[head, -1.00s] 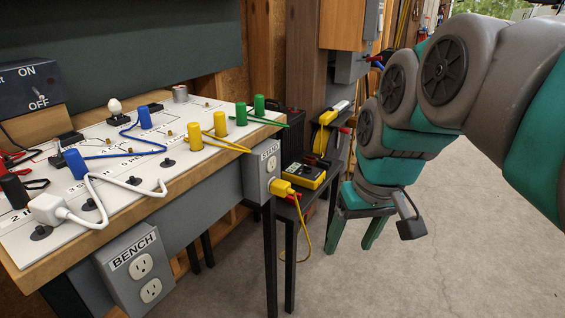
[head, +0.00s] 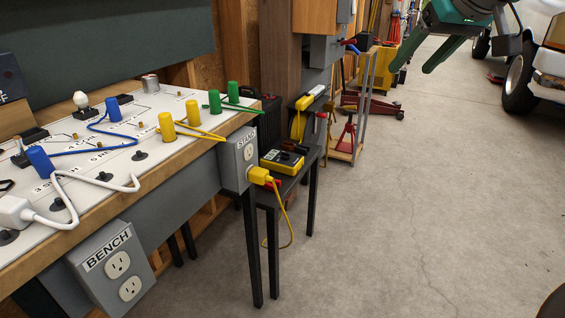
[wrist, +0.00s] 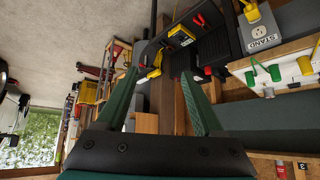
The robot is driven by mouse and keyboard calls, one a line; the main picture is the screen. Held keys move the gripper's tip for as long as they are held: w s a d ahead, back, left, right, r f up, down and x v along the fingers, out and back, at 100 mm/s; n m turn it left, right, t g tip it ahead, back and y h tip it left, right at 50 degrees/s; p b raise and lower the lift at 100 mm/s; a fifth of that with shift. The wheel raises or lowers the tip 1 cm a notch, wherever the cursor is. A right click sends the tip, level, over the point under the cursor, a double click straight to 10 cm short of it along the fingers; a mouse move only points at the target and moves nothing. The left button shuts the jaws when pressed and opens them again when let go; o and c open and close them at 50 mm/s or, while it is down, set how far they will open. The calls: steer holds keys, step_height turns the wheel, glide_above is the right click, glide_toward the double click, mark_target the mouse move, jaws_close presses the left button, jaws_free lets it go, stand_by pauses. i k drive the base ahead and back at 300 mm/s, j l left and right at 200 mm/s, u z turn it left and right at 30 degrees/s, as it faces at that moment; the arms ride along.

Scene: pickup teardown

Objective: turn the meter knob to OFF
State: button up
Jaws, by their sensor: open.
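The yellow and black meter (head: 283,162) lies on a small black stand (head: 296,180) beyond the right end of the workbench. Its knob and markings are too small to read. In the wrist view the meter (wrist: 180,38) shows near the top, beyond my fingers, with red leads beside it. My gripper (head: 412,68) is at the top right of the head view, with green fingers spread, well right of the meter and apart from it. In the wrist view my gripper (wrist: 158,74) is open, with nothing between its fingers.
The workbench (head: 190,152) carries blue, yellow and green plugs and a white cord. A grey STAND outlet box (head: 239,160) with a yellow plug and hanging cord (head: 291,225) is in front of the stand. A red floor jack (head: 375,107) is behind. Concrete floor at right is clear.

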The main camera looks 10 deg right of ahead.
mark_target(285, 155)
steer(key=i+l+u, duration=0.1)
steer(key=i+u, duration=0.2)
steer(key=i+l+u, duration=0.25)
steer(key=i, duration=0.25)
